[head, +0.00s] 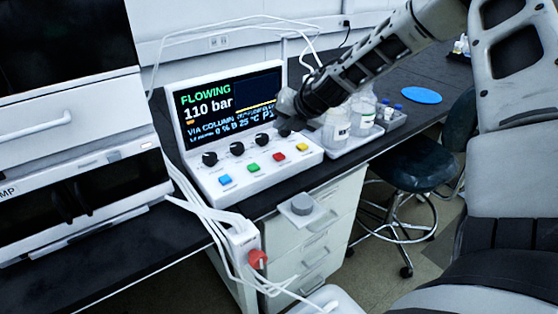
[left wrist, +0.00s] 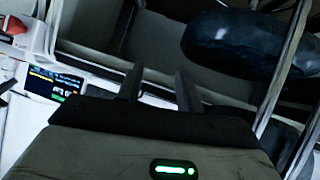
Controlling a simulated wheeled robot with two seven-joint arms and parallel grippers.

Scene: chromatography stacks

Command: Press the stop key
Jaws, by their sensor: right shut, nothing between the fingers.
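A white control box (head: 270,180) stands on the dark bench with a tilted screen (head: 205,115) reading FLOWING and 110 bar. Its front panel has several black knobs and a row of square keys: blue (head: 225,180), green (head: 253,168), red (head: 279,157) and yellow (head: 302,147). No key's label is readable, so which one is stop I infer only from red. My right gripper (head: 288,112) is shut, in front of the screen's right edge, above the red and yellow keys and seemingly apart from them. My left gripper (left wrist: 158,88) is open and empty in the left wrist view.
Bottles in a white tray (head: 350,143) stand just right of the box. White instruments (head: 85,150) stand at left. A white module with a red knob (head: 258,259) hangs at the bench front, near cables. A stool (head: 425,165) stands at right.

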